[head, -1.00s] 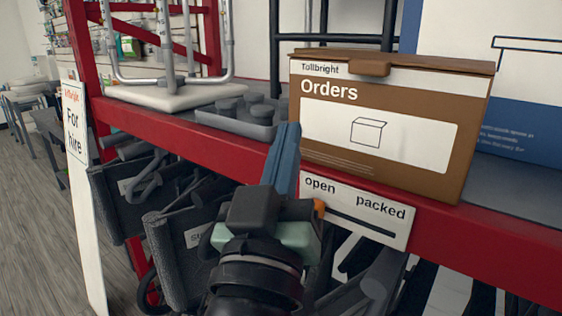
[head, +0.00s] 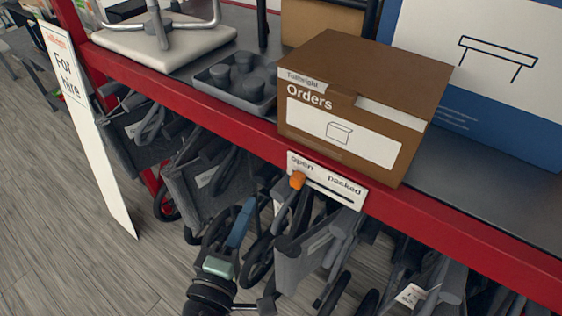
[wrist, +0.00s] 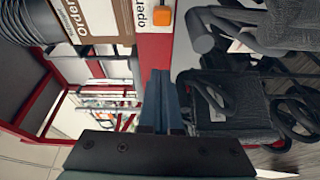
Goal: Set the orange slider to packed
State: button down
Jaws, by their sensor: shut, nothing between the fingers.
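The orange slider (head: 297,180) sits at the "open" end of a dark slot in a white label plate (head: 325,183) on the red shelf edge. The word "packed" is at the right end of the slot. In the wrist view the slider (wrist: 165,17) shows at the top, beside "open". My gripper (head: 248,206) has blue fingers, shut and empty. In the head view it is below and left of the slider, apart from it. In the wrist view the fingers (wrist: 161,76) point up the picture, with the slider beyond their tips.
A brown "Orders" box (head: 345,110) stands on the shelf above the plate. A grey tray (head: 236,82) is left of it.

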aim_at(298, 180)
jog(key=shift+s+a+f+n, duration=0.1)
jog(key=shift+s+n, duration=0.3)
jog(key=shift+n, duration=0.1)
jog(key=p+x, duration=0.2)
jog(key=x, duration=0.8)
jog(key=s+d, duration=0.1)
jog(key=d+p, duration=0.1)
jog(key=shift+s+d, duration=0.3)
jog(key=shift+s, duration=0.1)
jog(key=shift+s+d, duration=0.25)
jog(key=shift+d, duration=0.1)
jog(key=s+d, duration=0.1)
jog(key=d, duration=0.1)
jog(key=s+d, duration=0.2)
jog(key=d, duration=0.1)
jog(key=s+d, duration=0.2)
jog(key=shift+s+d, duration=0.2)
jog(key=shift+d, duration=0.05)
